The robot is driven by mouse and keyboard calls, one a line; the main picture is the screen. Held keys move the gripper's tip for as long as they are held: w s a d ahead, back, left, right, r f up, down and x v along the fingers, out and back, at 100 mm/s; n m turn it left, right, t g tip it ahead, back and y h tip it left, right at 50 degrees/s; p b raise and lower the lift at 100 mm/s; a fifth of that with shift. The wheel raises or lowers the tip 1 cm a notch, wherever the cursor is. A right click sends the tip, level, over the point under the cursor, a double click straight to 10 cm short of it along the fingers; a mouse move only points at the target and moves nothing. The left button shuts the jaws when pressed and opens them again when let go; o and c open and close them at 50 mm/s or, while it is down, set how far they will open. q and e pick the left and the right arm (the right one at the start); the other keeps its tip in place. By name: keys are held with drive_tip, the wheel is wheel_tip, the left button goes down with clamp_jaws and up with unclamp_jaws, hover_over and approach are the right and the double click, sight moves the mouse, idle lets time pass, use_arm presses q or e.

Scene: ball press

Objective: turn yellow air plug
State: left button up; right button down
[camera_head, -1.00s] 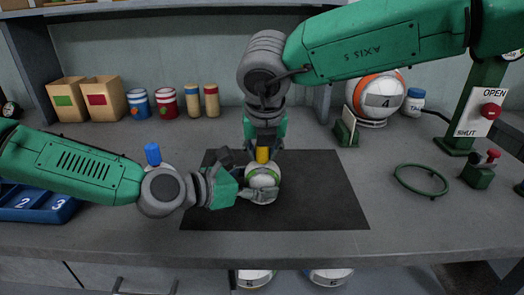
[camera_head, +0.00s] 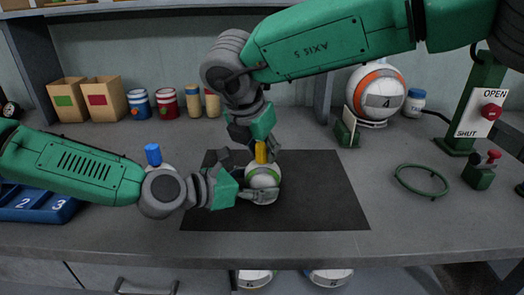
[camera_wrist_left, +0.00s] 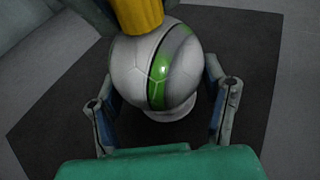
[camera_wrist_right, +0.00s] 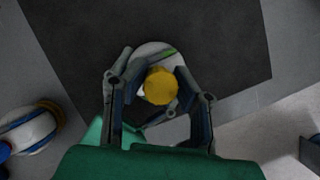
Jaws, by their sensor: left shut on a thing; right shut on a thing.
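The yellow air plug (camera_head: 261,152) stands on top of the white ball with a green stripe (camera_head: 264,178). The ball sits over the dark mat (camera_head: 320,190). My left gripper (camera_head: 250,186) is shut on the ball from the left; its fingers straddle the ball in the left wrist view (camera_wrist_left: 162,108). My right gripper (camera_head: 258,145) comes down from above and is shut on the yellow plug. In the right wrist view the round yellow plug top (camera_wrist_right: 161,86) lies between the fingers, with part of the ball behind it.
A blue plug (camera_head: 153,154) shows behind my left arm, near a blue numbered tray (camera_head: 35,208). A green ring (camera_head: 422,180) and a green stand with a red lever (camera_head: 480,172) are at right. Ball 4 (camera_head: 380,92) is at the back. The mat's right part is clear.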

use_arm(q)
drive_tip(key=shift+s+f, duration=0.1)
drive_tip(key=shift+f, duration=0.1)
use_arm(e)
drive_tip(key=shift+r, duration=0.15)
drive_tip(key=c, duration=1.3)
unclamp_jaws()
use_arm(q)
drive_tip(key=shift+r, duration=0.1)
drive_tip(key=shift+r, duration=0.1)
use_arm(e)
drive_tip(key=v, duration=1.1)
drive_tip(key=shift+a+r, duration=0.25)
drive_tip(key=shift+r, duration=0.1)
use_arm(q)
drive_tip(key=o, duration=1.2)
